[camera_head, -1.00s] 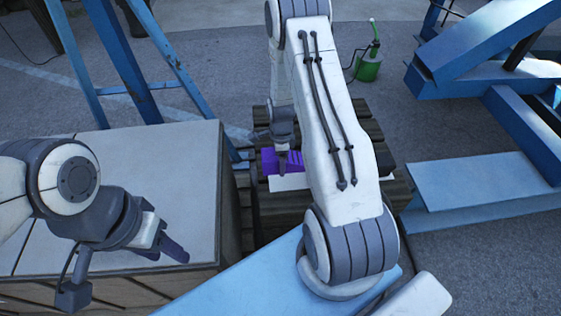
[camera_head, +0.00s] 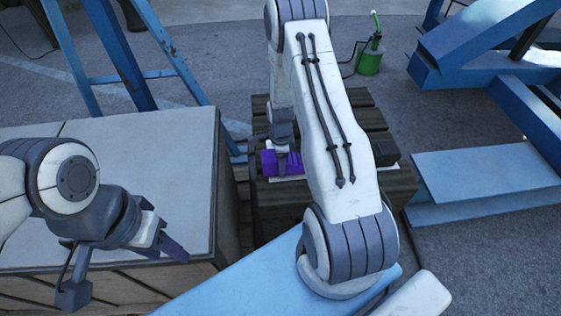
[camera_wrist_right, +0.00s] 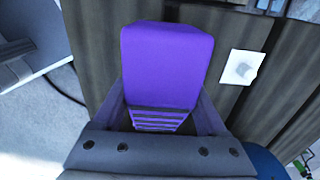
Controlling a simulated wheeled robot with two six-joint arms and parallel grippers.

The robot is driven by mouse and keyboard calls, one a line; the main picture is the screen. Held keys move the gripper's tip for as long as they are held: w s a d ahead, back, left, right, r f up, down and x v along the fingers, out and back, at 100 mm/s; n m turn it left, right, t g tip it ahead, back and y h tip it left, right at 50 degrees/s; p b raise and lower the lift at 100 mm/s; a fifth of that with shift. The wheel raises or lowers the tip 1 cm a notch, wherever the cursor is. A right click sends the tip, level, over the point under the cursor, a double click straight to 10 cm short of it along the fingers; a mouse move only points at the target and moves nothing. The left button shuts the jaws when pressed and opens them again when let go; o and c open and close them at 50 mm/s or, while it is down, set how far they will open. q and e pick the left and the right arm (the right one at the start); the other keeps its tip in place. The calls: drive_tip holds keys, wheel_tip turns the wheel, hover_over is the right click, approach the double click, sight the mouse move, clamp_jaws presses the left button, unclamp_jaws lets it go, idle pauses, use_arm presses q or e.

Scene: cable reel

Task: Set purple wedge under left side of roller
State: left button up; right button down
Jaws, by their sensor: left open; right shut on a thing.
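The purple wedge (camera_wrist_right: 165,60) is held between the fingers of my right gripper (camera_wrist_right: 163,112), its ridged part close to the palm. In the head view the purple wedge (camera_head: 275,162) shows just left of my right arm, over the wooden slatted pallet (camera_head: 262,200); whether it touches the slats I cannot tell. My right gripper (camera_head: 282,158) is partly hidden by its own arm. My left gripper (camera_head: 172,245) is open and empty over the front of the pale box top at left. I cannot make out the roller in either view.
A pale-topped wooden box (camera_head: 150,150) stands left of the pallet. A dark block (camera_head: 384,152) lies on the pallet right of my arm. A white card (camera_wrist_right: 241,67) lies on the slats. Blue steel beams (camera_head: 485,175) stand at right, a green can (camera_head: 370,60) behind.

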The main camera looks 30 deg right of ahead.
sight(291, 164)
drive_tip(key=shift+f, duration=0.55)
drive_tip(key=shift+s+d+r, duration=0.1)
drive_tip(key=shift+s+d, duration=0.25)
drive_tip(key=shift+d, duration=0.45)
drive_tip(key=shift+s+d, duration=0.4)
drive_tip(key=shift+d, duration=0.45)
unclamp_jaws()
wheel_tip(291, 164, up, 10)
drive_tip(key=shift+r+p, duration=0.15)
drive_tip(key=shift+p, duration=0.35)
